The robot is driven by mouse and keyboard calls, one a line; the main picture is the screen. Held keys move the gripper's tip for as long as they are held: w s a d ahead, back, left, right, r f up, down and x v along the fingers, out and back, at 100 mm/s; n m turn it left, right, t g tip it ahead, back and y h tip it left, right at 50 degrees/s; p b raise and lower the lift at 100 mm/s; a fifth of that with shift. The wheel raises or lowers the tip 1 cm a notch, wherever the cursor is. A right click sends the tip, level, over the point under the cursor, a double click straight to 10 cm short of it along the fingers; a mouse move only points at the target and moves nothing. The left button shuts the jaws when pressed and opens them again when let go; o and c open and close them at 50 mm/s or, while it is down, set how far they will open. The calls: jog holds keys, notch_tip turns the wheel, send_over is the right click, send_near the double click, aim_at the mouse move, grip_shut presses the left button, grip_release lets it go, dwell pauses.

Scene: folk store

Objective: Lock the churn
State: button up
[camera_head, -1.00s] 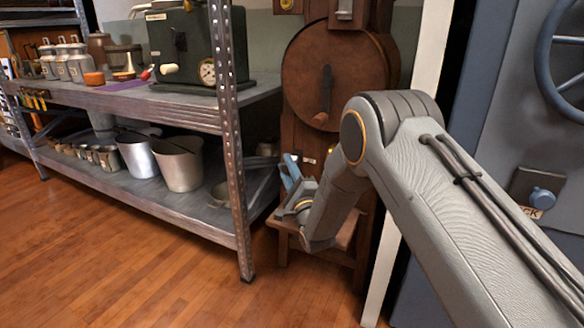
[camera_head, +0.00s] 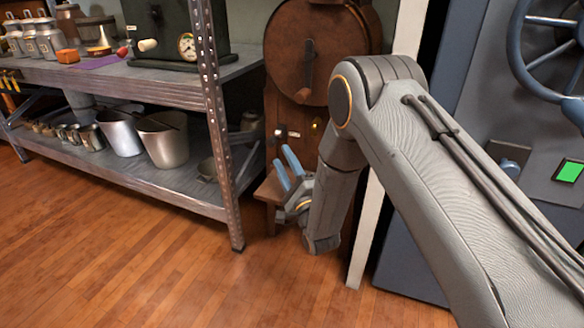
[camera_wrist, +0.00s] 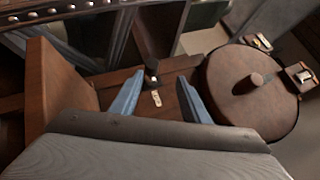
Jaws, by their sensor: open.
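The wooden churn, with a round brown drum (camera_head: 318,40) and a handle on its face, stands behind my arm in the head view. The drum also shows at the right in the wrist view (camera_wrist: 222,68). A small pale-ended lever (camera_head: 280,133) sits on the frame below the drum. In the wrist view, a dark lever (camera_wrist: 151,76) with a small pale label (camera_wrist: 156,98) below it appears between my fingers. My gripper (camera_head: 287,168) is open and empty, with blue fingers pointing up in front of the churn's lower frame. It also shows in the wrist view (camera_wrist: 159,98). My arm hides part of the churn.
A metal shelf (camera_head: 150,198) with pots and jars stands left, its post (camera_head: 215,120) near my gripper. A blue-grey cabinet with a wheel (camera_head: 525,50) and green panel (camera_head: 568,171) stands right. The wooden floor (camera_head: 110,255) is clear in front.

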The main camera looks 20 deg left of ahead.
jog(key=s+d+p, duration=0.1)
jog(key=s+d, duration=0.3)
jog(key=shift+s+d+p, duration=0.35)
jog(key=shift+p, duration=0.05)
